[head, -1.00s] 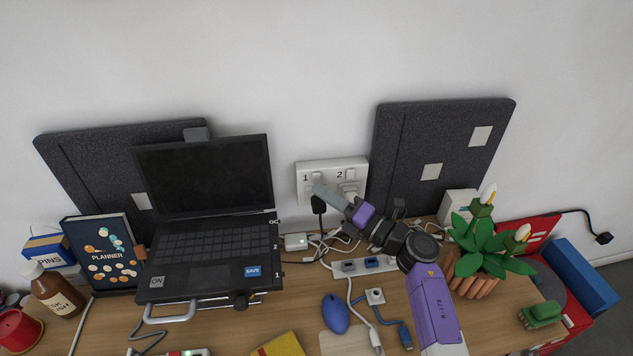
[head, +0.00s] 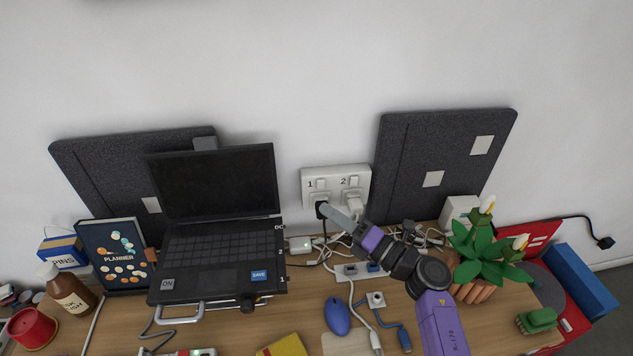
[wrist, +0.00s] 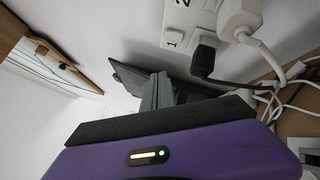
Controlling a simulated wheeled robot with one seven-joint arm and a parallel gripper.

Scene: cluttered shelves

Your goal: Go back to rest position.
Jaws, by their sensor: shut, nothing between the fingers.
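My gripper (head: 338,219) is shut and empty, with grey fingers and a purple body. In the head view it reaches up and left above the back of the desk, its tip just below the wall socket (head: 336,183). The socket has two switches marked 1 and 2. A black plug (head: 321,209) sits in its left outlet and a white plug (head: 351,206) in its right. In the wrist view the fingers (wrist: 157,92) point toward the wall, left of the black plug (wrist: 204,55). I cannot tell whether they touch anything.
An open laptop (head: 215,200) stands to the left on a stand. A potted plant (head: 485,255) is close to the right of my arm. Cables, a power strip (head: 350,271) and a blue mouse (head: 337,315) lie below. Dark panels (head: 440,160) lean on the wall. The space above the desk is free.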

